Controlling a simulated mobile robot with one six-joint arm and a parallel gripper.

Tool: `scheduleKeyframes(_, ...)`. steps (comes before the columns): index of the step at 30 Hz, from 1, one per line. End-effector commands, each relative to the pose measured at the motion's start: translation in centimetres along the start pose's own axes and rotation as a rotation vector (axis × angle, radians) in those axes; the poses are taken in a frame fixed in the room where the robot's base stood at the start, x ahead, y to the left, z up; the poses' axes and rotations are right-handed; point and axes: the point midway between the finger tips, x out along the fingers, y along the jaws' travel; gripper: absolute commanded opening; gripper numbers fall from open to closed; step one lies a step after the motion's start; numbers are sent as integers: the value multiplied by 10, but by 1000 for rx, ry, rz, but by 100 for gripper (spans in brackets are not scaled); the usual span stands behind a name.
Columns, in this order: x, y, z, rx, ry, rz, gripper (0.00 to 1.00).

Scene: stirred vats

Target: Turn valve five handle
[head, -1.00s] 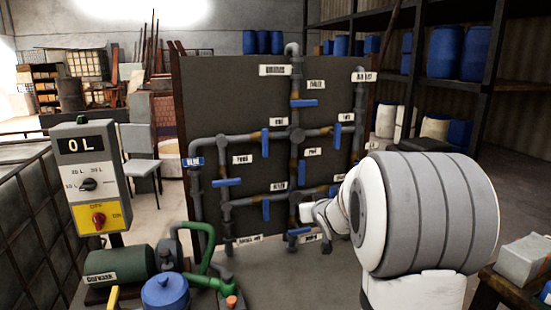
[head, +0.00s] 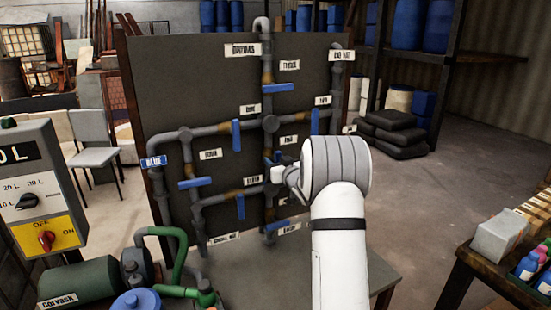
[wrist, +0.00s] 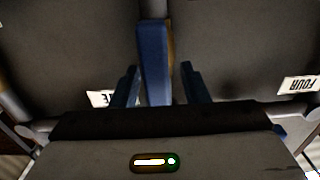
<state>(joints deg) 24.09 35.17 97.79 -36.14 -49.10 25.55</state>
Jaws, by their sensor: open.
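The grey panel (head: 190,85) carries grey pipes and several blue valve handles. In the wrist view, one blue handle (wrist: 153,60) runs upright between the two fingers of my gripper (wrist: 160,85). My gripper is open, with a gap on each side of the handle. Upside down there, a FOUR label (wrist: 299,84) is at the right and a partly hidden label (wrist: 99,97) ending in E at the left. In the head view, my gripper (head: 277,174) is at the panel's middle pipe, below a small label (head: 288,140) that looks like FIVE, and hides part of this valve.
Other blue handles sit around it, at the upper middle (head: 278,88), left (head: 195,183) and lower left (head: 240,207). A control box (head: 40,205) and green pump (head: 85,283) stand at the left. A side table with bottles (head: 505,255) is at the right. Floor between is clear.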

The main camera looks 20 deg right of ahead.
Motion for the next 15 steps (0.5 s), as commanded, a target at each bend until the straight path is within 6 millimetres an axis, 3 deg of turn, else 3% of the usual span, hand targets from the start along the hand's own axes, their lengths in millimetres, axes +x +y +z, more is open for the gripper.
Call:
scheduleKeyframes(11, 8, 2, 0, 0, 0, 4, 41)
scheduleKeyframes(15, 8, 3, 0, 0, 0, 5, 30)
